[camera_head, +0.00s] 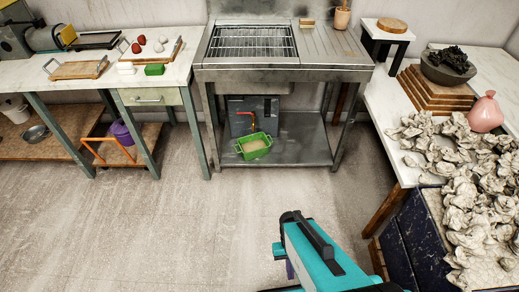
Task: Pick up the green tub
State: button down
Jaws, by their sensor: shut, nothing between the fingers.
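The green tub (258,154) is an open green container with two handles and pale stuff inside. It stands on the lower shelf of the metal stand, near the front edge and left of the shelf's middle. Part of my teal and black arm shows at the bottom of the picture, well in front of the stand and apart from the tub. My gripper's fingers are not visible.
The metal stand's grated top (252,42) overhangs the shelf (303,145). An orange-red tap-like piece (243,114) is just behind the tub. A table with trays (40,72) is at left. A right-hand table holds crumpled clay (455,170). The floor between is clear.

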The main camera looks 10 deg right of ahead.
aim_at(255, 145)
jog(key=u, duration=0.1)
jog(key=i, duration=0.95)
jog(key=u, duration=0.05)
jog(key=k, duration=0.5)
jog(key=z, duration=0.65)
